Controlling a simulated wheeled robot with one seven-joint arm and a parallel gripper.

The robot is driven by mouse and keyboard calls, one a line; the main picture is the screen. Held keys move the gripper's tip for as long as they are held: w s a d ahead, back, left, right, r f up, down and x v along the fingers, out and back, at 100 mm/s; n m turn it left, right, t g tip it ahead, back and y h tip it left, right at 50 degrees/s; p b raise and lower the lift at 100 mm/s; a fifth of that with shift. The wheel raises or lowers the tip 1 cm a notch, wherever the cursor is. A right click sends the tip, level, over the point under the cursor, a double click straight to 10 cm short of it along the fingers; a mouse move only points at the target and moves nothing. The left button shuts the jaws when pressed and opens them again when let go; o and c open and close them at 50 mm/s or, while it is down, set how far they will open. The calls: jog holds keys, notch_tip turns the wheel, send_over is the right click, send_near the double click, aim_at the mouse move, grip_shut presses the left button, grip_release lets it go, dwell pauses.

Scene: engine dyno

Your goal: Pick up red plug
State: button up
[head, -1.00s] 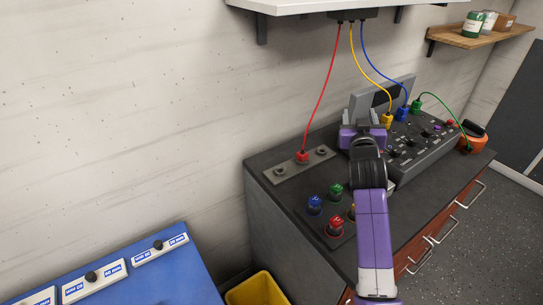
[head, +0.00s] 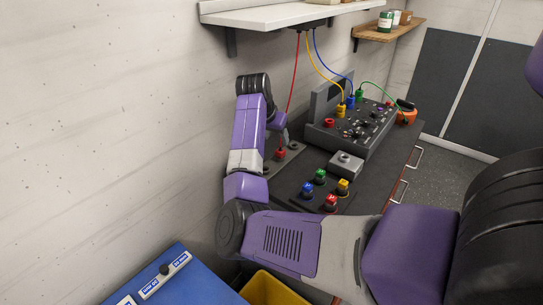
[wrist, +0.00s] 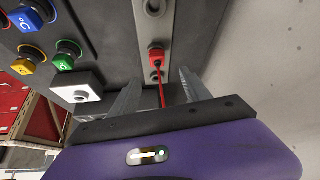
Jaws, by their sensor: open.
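The red plug (head: 280,154) sits in a socket of the grey panel strip (head: 293,152) on the bench by the wall, with a red cable rising from it to the shelf. In the wrist view the red plug (wrist: 156,55) shows ahead of the fingertips, roughly midway between them, with its cable running back toward the palm. My gripper (wrist: 160,76) is open and empty, its two grey fingers apart on either side of the cable. In the head view my arm stands left of the plug, and its fingers cannot be made out.
Yellow plug (head: 340,110) and blue plug (head: 350,101) sit in the console (head: 325,137) with cables to the shelf (head: 270,17). Several coloured knobs, including a red one (head: 331,202), and a grey button box (head: 346,163) are nearby. The wall is close at left.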

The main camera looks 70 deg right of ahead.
aim_at(280, 150)
jog(key=shift+a+f+p+x, duration=0.15)
jog(key=shift+p+x, duration=0.15)
jog(key=shift+x, duration=1)
jog(key=shift+a+p+x, duration=0.1)
jog(key=shift+p+x, duration=0.25)
jog(key=shift+x, duration=0.95)
jog(key=shift+a+f+p+x, duration=0.15)
jog(key=shift+p+x, duration=0.15)
jog(key=shift+x, duration=1)
jog(key=shift+s+r, duration=0.1)
jog(key=shift+s, duration=0.05)
jog(key=c, duration=1.2)
